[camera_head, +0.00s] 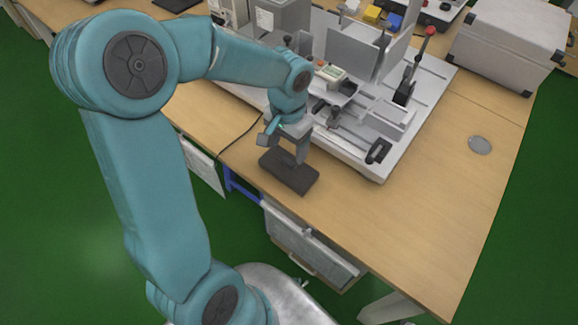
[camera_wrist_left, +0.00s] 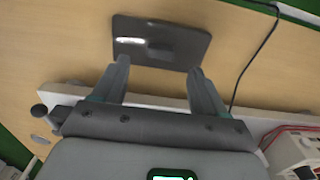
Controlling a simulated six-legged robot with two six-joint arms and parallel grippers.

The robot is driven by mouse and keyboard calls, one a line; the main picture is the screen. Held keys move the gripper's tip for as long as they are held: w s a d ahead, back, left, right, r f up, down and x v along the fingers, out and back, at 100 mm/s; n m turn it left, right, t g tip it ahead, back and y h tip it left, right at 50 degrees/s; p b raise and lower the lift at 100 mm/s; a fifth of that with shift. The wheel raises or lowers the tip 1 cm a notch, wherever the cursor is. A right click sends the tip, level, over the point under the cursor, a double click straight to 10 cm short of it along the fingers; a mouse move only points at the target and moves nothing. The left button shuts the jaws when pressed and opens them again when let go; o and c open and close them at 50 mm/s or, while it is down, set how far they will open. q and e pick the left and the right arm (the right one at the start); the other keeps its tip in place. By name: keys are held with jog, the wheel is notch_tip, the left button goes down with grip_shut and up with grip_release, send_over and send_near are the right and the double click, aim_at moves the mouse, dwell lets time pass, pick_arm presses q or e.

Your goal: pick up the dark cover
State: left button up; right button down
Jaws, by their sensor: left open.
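The dark cover (camera_head: 289,174) is a flat dark grey rectangular piece lying on the wooden table near its front edge. In the left wrist view the dark cover (camera_wrist_left: 160,42) lies just beyond the fingertips, with a bright shiny spot on its left part. My left gripper (camera_head: 290,150) is above the cover with its fingers pointing down. In the left wrist view the left gripper (camera_wrist_left: 159,63) has its fingers apart, overlapping the cover's near edge, with nothing held between them. I cannot tell whether the fingertips touch the cover. My right gripper does not show in either view.
A white test fixture (camera_head: 370,165) with clamps and levers stands right behind the cover. A silver case (camera_head: 512,42) and a grey disc (camera_head: 479,145) are on the right. A black cable (camera_wrist_left: 262,45) lies beside the cover. The table (camera_head: 420,215) is clear at front right.

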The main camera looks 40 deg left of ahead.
aim_at(288, 162)
pick_arm(q)
jog(key=shift+d+f, duration=0.1)
jog(key=shift+f, duration=0.6)
jog(key=f, duration=0.4)
jog(key=shift+a, duration=0.2)
jog(key=shift+w+f, duration=0.1)
jog(key=shift+f, duration=0.3)
jog(key=c, duration=1.2)
jog(key=shift+o, duration=0.2)
jog(key=shift+r, duration=0.1)
